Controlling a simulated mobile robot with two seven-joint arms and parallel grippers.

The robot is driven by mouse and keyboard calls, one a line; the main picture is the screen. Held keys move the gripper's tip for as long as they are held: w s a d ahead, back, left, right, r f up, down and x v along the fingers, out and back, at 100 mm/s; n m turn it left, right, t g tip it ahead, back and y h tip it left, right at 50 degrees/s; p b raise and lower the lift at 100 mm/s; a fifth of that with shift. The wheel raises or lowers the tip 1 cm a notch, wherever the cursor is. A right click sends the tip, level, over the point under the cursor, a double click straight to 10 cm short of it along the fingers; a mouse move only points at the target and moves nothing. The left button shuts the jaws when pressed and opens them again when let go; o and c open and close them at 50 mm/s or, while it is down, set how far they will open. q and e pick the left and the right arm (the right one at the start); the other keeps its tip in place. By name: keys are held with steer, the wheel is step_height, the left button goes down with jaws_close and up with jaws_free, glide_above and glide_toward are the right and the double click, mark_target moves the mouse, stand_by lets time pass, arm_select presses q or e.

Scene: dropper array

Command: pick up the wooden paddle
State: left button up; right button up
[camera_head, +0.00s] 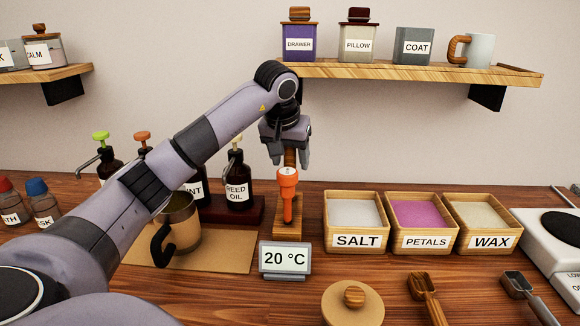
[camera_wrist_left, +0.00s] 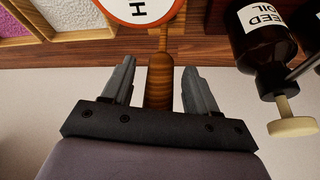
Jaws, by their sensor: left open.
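The wooden paddle (camera_head: 290,157) stands upright behind an orange thermometer-like tool (camera_head: 288,195), with its brown rounded handle end up. Its lower part is hidden in the head view. In the left wrist view the handle (camera_wrist_left: 160,80) lies between the fingers. My left gripper (camera_head: 289,162) points down over the paddle. Its fingers are open, one on each side of the handle, with visible gaps in the wrist view (camera_wrist_left: 158,82). My right gripper is not in view.
The orange tool is at a wooden stand (camera_head: 290,228) close by the fingers. A reed oil bottle (camera_head: 238,182) stands just left, wooden boxes of salt (camera_head: 357,241), petals (camera_head: 422,241) and wax (camera_head: 490,241) to the right. A temperature display (camera_head: 285,260) is in front. A shelf (camera_head: 400,72) hangs above.

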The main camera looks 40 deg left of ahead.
arm_select(q)
steer(key=shift+c, duration=0.3)
steer(key=c, duration=1)
steer(key=shift+r, duration=0.1)
